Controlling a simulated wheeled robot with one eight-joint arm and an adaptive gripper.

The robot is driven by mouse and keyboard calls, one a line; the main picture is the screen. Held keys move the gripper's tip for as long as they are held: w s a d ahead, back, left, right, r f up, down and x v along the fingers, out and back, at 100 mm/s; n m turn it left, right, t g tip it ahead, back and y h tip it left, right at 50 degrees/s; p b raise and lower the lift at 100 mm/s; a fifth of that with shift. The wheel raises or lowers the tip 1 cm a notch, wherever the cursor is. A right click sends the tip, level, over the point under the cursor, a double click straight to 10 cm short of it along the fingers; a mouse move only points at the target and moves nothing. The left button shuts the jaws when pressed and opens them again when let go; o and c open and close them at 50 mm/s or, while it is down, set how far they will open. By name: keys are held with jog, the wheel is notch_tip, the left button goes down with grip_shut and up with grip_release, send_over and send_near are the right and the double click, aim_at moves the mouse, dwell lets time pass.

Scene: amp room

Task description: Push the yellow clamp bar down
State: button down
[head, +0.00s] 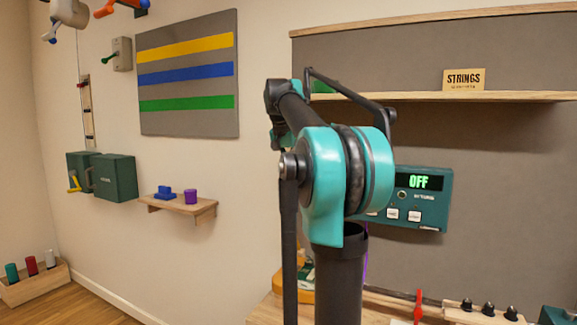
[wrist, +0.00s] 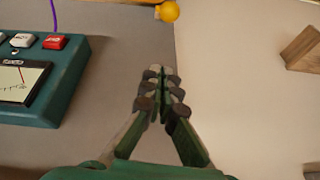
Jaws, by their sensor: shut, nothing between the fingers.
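A yellow-orange rounded end (wrist: 167,11) shows at the top edge of the wrist view, cut off by the frame; I cannot tell if it belongs to the clamp bar. In the head view, a yellow-orange piece (head: 300,291) is partly hidden behind my arm, low on the wooden bench. A small yellow lever (head: 74,184) sits on the dark green box at the far left. My gripper (wrist: 160,75) is shut and empty, with its fingertips together, pointing towards the wall below the yellow end in the picture and apart from it. The head view hides my gripper behind the arm.
A teal unit (wrist: 45,85) with buttons and a meter is left of my gripper; in the head view, a teal panel (head: 425,205) reads OFF. A wooden bracket (wrist: 300,48) is to the right. A small shelf (head: 180,208) holds blue and purple pieces.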

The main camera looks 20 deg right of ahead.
notch_tip(320, 180, down, 6)
jog(key=shift+w+a+f, duration=0.1)
jog(key=shift+w+a, duration=0.05)
jog(key=shift+s+a+f, duration=0.35)
jog(key=shift+a+f, duration=0.1)
jog(key=shift+f, duration=0.1)
